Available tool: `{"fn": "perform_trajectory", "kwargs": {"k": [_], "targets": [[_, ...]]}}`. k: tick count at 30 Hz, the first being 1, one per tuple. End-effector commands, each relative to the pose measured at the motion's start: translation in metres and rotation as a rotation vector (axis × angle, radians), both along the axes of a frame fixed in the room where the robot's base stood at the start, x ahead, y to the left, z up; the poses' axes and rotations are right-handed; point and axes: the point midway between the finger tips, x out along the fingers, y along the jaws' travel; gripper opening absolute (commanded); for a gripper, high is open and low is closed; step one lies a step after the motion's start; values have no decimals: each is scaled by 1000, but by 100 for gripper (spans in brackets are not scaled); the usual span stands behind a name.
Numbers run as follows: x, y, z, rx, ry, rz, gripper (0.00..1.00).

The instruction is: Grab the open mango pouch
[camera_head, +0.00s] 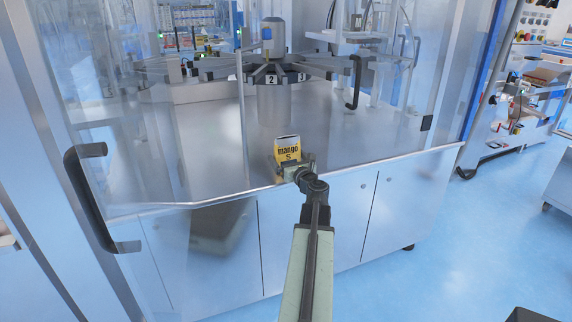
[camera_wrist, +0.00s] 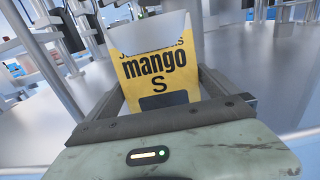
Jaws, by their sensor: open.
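The yellow mango pouch (camera_head: 288,151), marked "mango S", stands upright at the front edge of the machine's steel deck. In the wrist view the pouch (camera_wrist: 157,68) has an open, pale top. My gripper (camera_head: 292,163) is at the pouch, low on its front side. In the wrist view my gripper (camera_wrist: 161,84) is open, with one finger on each side of the pouch. I cannot tell whether either finger touches it. The pouch's bottom is hidden behind the gripper body.
The steel deck (camera_head: 215,155) around the pouch is mostly clear. A rotary carousel (camera_head: 268,72) with numbered arms stands behind. Clear door panels with dark handles (camera_head: 88,200) flank the opening at the left and right. Blue floor lies at the right.

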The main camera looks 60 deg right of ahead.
Motion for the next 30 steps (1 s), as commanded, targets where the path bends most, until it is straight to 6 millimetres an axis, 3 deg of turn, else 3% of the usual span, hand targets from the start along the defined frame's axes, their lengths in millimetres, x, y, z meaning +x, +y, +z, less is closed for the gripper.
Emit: {"fn": "perform_trajectory", "kwargs": {"k": [7, 8, 12, 13, 23, 30], "targets": [[6, -4, 0, 0, 0, 0, 100], [6, -4, 0, 0, 0, 0, 94], [6, -4, 0, 0, 0, 0, 56], [6, -4, 0, 0, 0, 0, 52], [7, -4, 4, 0, 0, 1, 51], [10, -2, 27, 0, 0, 5, 51]]}}
